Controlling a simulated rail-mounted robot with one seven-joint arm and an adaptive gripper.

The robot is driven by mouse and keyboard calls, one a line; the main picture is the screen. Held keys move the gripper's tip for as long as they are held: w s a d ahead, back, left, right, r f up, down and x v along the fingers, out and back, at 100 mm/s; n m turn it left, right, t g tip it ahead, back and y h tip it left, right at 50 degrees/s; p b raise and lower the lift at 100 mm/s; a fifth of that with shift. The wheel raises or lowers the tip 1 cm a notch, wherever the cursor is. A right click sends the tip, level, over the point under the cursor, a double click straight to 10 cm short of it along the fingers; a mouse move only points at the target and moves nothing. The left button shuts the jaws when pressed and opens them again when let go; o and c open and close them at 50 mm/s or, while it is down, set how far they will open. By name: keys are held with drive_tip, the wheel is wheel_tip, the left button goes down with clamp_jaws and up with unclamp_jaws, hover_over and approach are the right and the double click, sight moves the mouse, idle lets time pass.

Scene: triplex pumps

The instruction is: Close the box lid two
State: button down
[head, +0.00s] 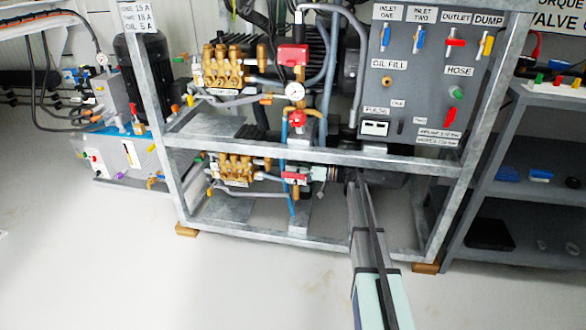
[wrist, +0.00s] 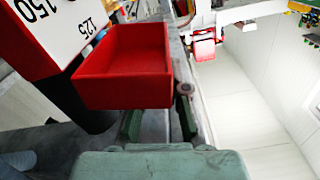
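In the wrist view a red, hollow, tray-shaped part (wrist: 125,85) with its open side up fills the upper left. It looks like an open box lid or box, but I cannot tell which, and its hinge is not clear. My gripper (wrist: 158,118) is just below and to the right of it, with its two green-padded fingers apart and nothing seen between them. In the head view two red boxes show on the pump rack, an upper one (head: 293,56) and a lower one (head: 295,178). My arm reaches into the rack's lower right there, and its gripper is hidden.
The grey rack frame (head: 290,151) has a horizontal bar across the lower pump (head: 237,167). A valve panel (head: 432,75) stands above my arm. Grey shelves (head: 530,160) are at the right. In the wrist view another red part (wrist: 205,47) is farther off. The front floor is clear.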

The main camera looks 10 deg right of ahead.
drive_tip(key=shift+s+p, duration=0.1)
drive_tip(key=shift+p, duration=0.3)
drive_tip(key=shift+s+a+n+p, duration=0.2)
drive_tip(key=shift+s+n+p, duration=0.1)
drive_tip(key=shift+n+p, duration=0.8)
drive_tip(key=shift+s+a+f+n+p, duration=0.1)
drive_tip(key=shift+s+f+n+p, duration=0.25)
drive_tip(key=shift+n+p, duration=0.5)
wheel_tip(320, 180, down, 9)
drive_tip(key=n+p, duration=0.2)
drive_tip(key=n, duration=1.4)
drive_tip(key=shift+w+n, duration=0.3)
drive_tip(key=shift+n, duration=0.05)
drive_tip(key=shift+f, duration=0.1)
